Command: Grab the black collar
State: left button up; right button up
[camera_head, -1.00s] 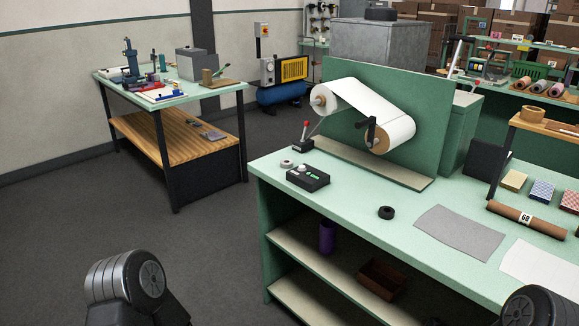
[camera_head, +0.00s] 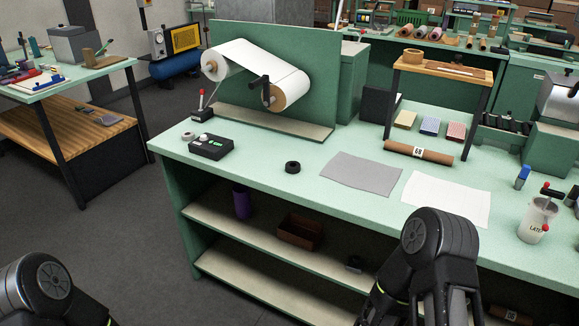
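A small black ring, which looks like the black collar (camera_head: 292,167), lies flat on the green bench top (camera_head: 262,185), in front of the roll stand and left of a grey sheet. Nothing touches it. Neither gripper shows. Only upper parts of my arms are in view, one at the lower left corner and one at the bottom right of centre, both on the near side of the bench.
Left of the ring are a black control box (camera_head: 210,146) and a white ring (camera_head: 188,136). To the right lie a grey sheet (camera_head: 361,173), a white sheet (camera_head: 446,199) and a brown tube (camera_head: 418,152). A small dark object (camera_head: 354,263) sits on the shelf below.

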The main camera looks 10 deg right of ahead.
aim_at(292, 168)
jog(key=i+j, duration=1)
jog(key=j+z, duration=0.05)
